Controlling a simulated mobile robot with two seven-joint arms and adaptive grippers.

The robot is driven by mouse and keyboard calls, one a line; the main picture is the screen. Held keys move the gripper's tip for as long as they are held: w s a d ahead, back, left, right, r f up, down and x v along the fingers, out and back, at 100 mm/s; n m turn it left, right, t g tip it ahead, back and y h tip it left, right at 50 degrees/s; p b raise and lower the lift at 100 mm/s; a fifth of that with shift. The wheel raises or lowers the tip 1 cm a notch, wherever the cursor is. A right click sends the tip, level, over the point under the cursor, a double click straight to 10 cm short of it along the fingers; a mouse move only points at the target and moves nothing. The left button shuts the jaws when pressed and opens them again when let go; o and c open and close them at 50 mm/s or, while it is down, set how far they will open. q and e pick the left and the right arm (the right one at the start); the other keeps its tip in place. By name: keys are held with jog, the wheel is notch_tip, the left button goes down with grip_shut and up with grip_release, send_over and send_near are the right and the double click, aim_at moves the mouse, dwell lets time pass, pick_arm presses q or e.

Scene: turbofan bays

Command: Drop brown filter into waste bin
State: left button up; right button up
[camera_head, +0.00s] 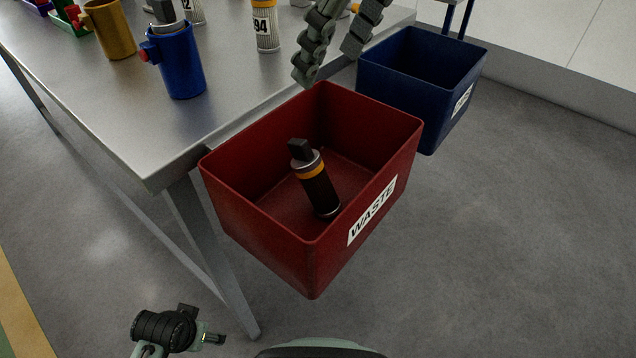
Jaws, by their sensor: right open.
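The brown filter (317,187), dark with an orange band and a black top piece, is inside the red waste bin (262,245). It is tilted, its top leaning left and away. I cannot tell whether it rests on the bin floor. My right gripper (329,65) comes in from the top edge, above the bin's far rim in the picture. Its two fingers are apart with nothing between them, clear of the filter. A dark part of my left arm shows at the bottom left; its jaws cannot be made out.
A metal table (110,95) fills the upper left. On it stand a blue cup (181,65), a golden cup (110,32) and a white canister (265,27) marked 94. A blue bin (445,100) is behind the waste bin. Grey floor on the right is clear.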

jog(key=v, duration=1.2)
